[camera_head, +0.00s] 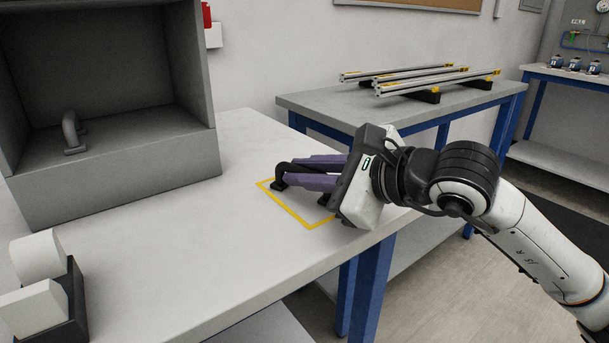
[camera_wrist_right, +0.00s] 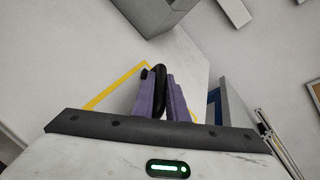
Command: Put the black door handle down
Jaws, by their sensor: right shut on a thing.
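The black door handle (camera_head: 284,169) is at the yellow-outlined square (camera_head: 309,224) on the white table. My right gripper (camera_head: 305,172), with purple fingers, is shut on the handle. In the head view the handle's near foot appears down at the table inside the outline; whether it bears fully on the surface I cannot tell. In the right wrist view the black handle (camera_wrist_right: 159,88) shows between the purple fingers (camera_wrist_right: 160,100), with part of the yellow outline (camera_wrist_right: 112,86) to the left. The fingers hide part of the handle. My left gripper is not in view.
A grey open box (camera_head: 120,185) with a grey handle (camera_head: 72,134) inside stands at the left of the table (camera_head: 200,245). A second table (camera_head: 330,103) with metal profiles (camera_head: 420,78) is behind. The table's middle is clear.

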